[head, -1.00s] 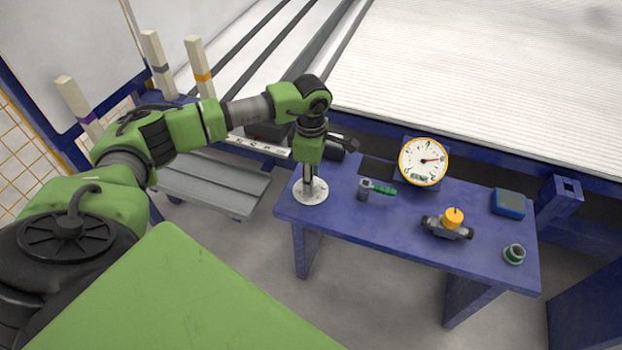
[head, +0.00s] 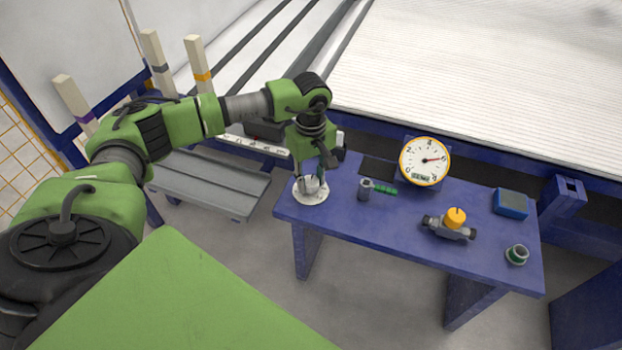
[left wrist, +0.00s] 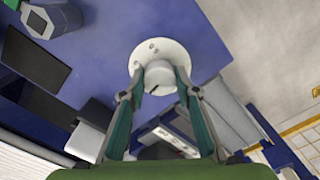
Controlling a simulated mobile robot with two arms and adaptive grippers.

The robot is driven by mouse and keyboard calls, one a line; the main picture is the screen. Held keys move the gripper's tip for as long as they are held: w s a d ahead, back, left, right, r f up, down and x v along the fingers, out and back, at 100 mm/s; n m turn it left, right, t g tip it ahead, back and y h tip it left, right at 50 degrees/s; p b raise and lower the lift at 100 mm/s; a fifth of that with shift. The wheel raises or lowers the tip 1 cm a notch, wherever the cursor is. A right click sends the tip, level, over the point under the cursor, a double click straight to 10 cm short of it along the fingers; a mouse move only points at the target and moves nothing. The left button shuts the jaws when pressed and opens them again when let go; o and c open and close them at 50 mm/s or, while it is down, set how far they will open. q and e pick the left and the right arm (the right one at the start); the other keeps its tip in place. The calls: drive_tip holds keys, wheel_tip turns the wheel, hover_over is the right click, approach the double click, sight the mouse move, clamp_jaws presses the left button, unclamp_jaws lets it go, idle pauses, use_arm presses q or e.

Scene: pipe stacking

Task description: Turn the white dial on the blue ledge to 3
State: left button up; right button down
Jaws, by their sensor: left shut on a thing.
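The white dial (head: 300,199) is a round disc with a raised knob, at the left end of the blue ledge (head: 345,218). In the left wrist view the dial's knob (left wrist: 161,72) sits between the fingertips, with a short dark mark at its lower edge. My left gripper (head: 312,184) points down on the dial in the head view. In the left wrist view the left gripper (left wrist: 159,80) has a finger on each side of the knob and is shut on it. The scale markings are too small to read. My right gripper is out of view.
Grey steps (head: 215,185) stand left of the ledge.

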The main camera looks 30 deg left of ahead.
sight(311, 181)
use_arm(q)
drive_tip(key=shift+m, duration=0.4)
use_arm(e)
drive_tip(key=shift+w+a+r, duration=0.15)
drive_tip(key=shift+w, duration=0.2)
use_arm(q)
drive_tip(key=o, duration=1.1)
drive_tip(key=shift+r, duration=0.1)
wheel_tip(311, 181, up, 12)
drive_tip(key=shift+f, duration=0.1)
